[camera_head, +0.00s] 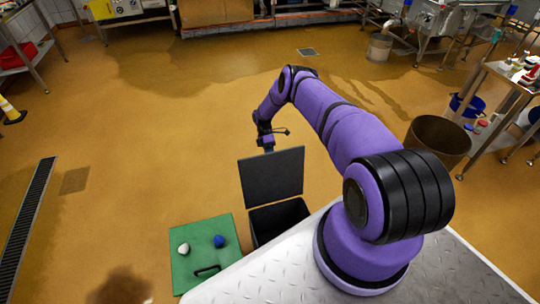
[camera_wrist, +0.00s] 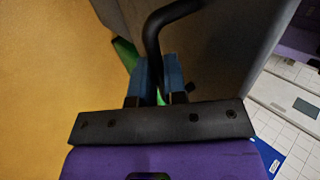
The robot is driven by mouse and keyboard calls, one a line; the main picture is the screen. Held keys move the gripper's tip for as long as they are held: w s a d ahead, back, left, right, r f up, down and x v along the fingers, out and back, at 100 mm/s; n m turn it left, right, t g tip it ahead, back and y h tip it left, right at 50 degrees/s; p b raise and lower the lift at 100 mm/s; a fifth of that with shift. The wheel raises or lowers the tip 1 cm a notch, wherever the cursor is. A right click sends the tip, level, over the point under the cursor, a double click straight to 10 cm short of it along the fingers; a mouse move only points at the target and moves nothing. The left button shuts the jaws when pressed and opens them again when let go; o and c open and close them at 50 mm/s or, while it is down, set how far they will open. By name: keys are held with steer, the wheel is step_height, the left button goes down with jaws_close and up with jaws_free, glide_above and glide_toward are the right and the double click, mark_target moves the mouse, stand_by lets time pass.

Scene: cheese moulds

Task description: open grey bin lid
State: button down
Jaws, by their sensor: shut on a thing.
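The dark grey bin (camera_head: 287,217) stands on the floor beside the metal platform. Its grey lid (camera_head: 272,178) is raised, standing nearly upright at the far edge, and the dark inside of the bin shows. My gripper (camera_head: 266,148) is at the lid's top edge, its fingers small and hard to make out there. In the wrist view, my gripper's blue fingers (camera_wrist: 158,68) are shut on a black bent handle (camera_wrist: 152,35). The grey lid panel (camera_wrist: 225,50) is beside the handle. The handle is hidden in the head view.
A green-lidded bin (camera_head: 205,270) stands to the left, with a white lump (camera_head: 184,248), a blue lump (camera_head: 219,241) and a black handle (camera_head: 207,269) on top. A brown barrel (camera_head: 438,138) stands at right.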

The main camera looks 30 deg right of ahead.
steer(key=shift+s+f, duration=0.15)
steer(key=shift+f, duration=0.1)
steer(key=c, duration=1.2)
jaws_free()
steer(key=shift+f, duration=0.1)
steer(key=shift+o, duration=0.2)
steer(key=shift+w+r, duration=0.2)
steer(key=v, duration=1)
steer(key=shift+w+r, duration=0.2)
